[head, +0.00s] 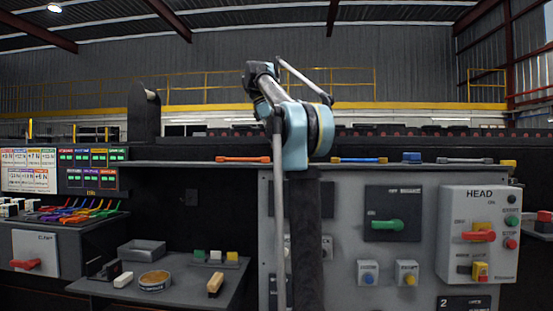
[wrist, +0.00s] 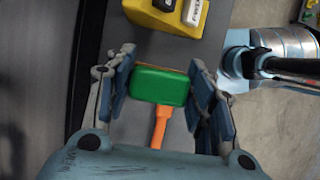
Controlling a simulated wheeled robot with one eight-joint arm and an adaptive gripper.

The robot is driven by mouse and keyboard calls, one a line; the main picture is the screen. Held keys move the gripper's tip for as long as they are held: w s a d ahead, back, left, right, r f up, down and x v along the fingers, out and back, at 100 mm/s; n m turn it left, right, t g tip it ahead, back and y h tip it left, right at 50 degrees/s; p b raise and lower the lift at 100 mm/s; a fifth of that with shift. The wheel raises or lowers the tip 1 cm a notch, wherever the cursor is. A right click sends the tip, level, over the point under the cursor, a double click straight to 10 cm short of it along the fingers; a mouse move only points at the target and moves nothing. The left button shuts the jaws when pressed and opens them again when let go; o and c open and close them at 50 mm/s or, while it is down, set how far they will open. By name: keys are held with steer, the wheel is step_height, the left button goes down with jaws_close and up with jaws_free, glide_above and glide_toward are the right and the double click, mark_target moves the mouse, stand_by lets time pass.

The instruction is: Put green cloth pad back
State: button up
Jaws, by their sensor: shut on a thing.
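In the wrist view, a green cloth pad (wrist: 160,86) sits between the two fingers of my gripper (wrist: 160,92). The fingers are closed on its sides, and a thin brown-orange edge shows along its far side. An orange bar or handle (wrist: 160,128) shows just below the pad; I cannot tell whether it touches it. A dark grey surface lies beneath. In the head view my gripper is hidden. There, a green block (head: 199,255) stands beside white and yellow blocks on the lower left shelf.
In the head view, a long ledge (head: 345,166) carries orange-handled and blue-handled tools. A tray (head: 141,248), a round tin (head: 154,281) and a brush (head: 215,284) occupy the lower left shelf.

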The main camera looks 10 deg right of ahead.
steer(key=shift+f, duration=2.65)
steer(key=o, duration=1.1)
steer(key=shift+f, duration=0.1)
